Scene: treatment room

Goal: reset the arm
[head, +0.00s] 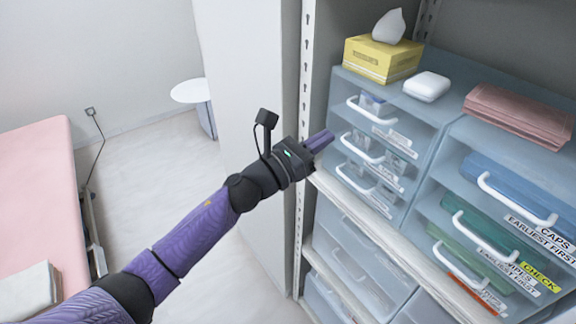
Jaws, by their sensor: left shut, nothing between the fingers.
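My left arm reaches in from the lower left in the head view. Its gripper (319,141) is shut and empty, with its fingers pointing right. It is in front of the shelf's upright post, just left of the small drawers (365,150) in the image. I cannot tell whether the fingertips touch the drawer unit. My right arm and gripper are not in view.
Blue drawer units with white handles fill the shelf (380,240) at the right. A yellow tissue box (382,59), a white box (427,86) and folded pink cloths (518,113) lie on top. A pink bed (38,190) stands left, a round white table (190,91) behind.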

